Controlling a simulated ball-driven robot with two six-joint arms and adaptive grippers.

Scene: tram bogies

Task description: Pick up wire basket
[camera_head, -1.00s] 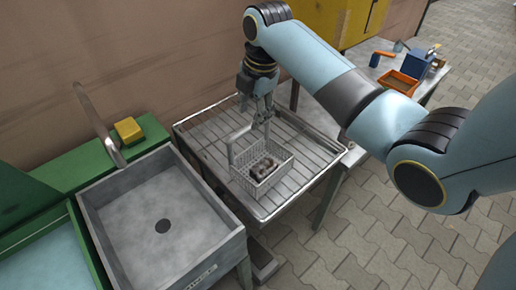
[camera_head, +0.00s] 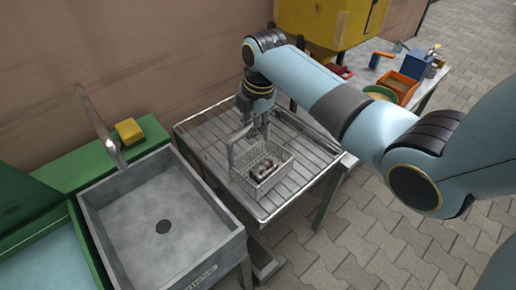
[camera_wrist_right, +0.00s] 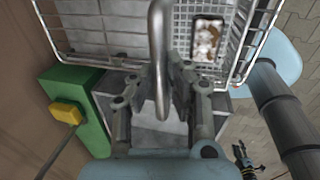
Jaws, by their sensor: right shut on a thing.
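The wire basket (camera_head: 276,178), a light grey mesh basket with a raised handle, sits on the slatted metal drying rack (camera_head: 208,143). Dark and pale small parts lie inside it. My right gripper (camera_head: 259,130) reaches down from above and is shut on the basket's handle. In the right wrist view the handle (camera_wrist_right: 160,45) runs as a thick grey bar between the fingers (camera_wrist_right: 160,88). The basket's mesh (camera_wrist_right: 242,40) shows behind them. The exact finger contact is hard to see in the head view. My left gripper is not in view.
A grey sink (camera_head: 163,222) with a tall tap (camera_head: 99,125) stands left of the rack. A yellow block (camera_head: 129,130) lies on the green ledge behind it. A side table at the right holds an orange tray (camera_head: 402,87) and a blue box (camera_head: 417,66).

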